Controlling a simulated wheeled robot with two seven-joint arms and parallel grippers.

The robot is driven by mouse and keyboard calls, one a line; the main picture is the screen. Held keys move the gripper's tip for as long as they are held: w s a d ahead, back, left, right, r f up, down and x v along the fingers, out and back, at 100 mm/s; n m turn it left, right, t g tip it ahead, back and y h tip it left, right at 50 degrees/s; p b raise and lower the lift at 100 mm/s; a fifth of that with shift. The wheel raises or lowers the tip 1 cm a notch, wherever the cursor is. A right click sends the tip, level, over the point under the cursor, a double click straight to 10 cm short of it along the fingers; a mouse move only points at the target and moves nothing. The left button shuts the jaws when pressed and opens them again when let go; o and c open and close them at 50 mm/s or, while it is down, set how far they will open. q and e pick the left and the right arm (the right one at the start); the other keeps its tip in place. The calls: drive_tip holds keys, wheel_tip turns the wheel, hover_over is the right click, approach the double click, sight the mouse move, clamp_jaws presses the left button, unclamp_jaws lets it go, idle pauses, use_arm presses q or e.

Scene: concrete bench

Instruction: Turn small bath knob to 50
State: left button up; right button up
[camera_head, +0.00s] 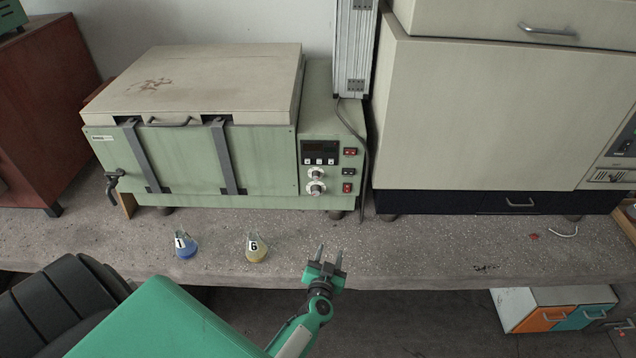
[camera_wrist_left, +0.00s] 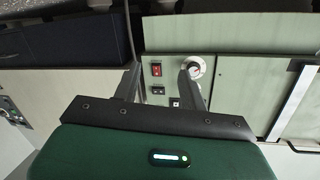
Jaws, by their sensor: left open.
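The green water bath (camera_head: 215,160) stands at the back of the bench, its control panel at its right end. Two pale round knobs sit one above the other under the display: the upper knob (camera_head: 316,174) and the lower knob (camera_head: 316,188). I cannot read their scales. One knob (camera_wrist_left: 196,67) shows in the left wrist view, just beyond the right finger; the other is not clearly seen there. My left gripper (camera_head: 330,252) is open and empty over the bench's front edge, in front of the panel and apart from it. My right gripper is out of view.
A flask with blue liquid (camera_head: 185,245) and one with yellowish liquid (camera_head: 257,248) stand on the bench left of my gripper. Switches (camera_head: 347,188) line the panel's right side. A cable (camera_head: 364,150) hangs beside it. A large beige cabinet (camera_head: 480,110) stands at right.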

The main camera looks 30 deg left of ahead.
sight(316, 178)
use_arm(q)
drive_tip(key=w+a+r+n+y+p, duration=0.1)
drive_tip(key=a+r+n+y+p, duration=0.25)
drive_tip(key=r, duration=0.95)
drive_tip(key=shift+m+y, duration=0.25)
drive_tip(key=shift+m, duration=0.1)
drive_tip(key=x, duration=0.5)
drive_tip(key=a+b+x, duration=0.1)
drive_tip(key=x, duration=0.9)
drive_tip(key=shift+s+a+f, duration=0.1)
drive_tip(key=shift+s+f, duration=0.25)
drive_tip(key=shift+s, duration=0.1)
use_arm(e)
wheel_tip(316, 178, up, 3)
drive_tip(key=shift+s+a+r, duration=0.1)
use_arm(q)
clamp_jaws()
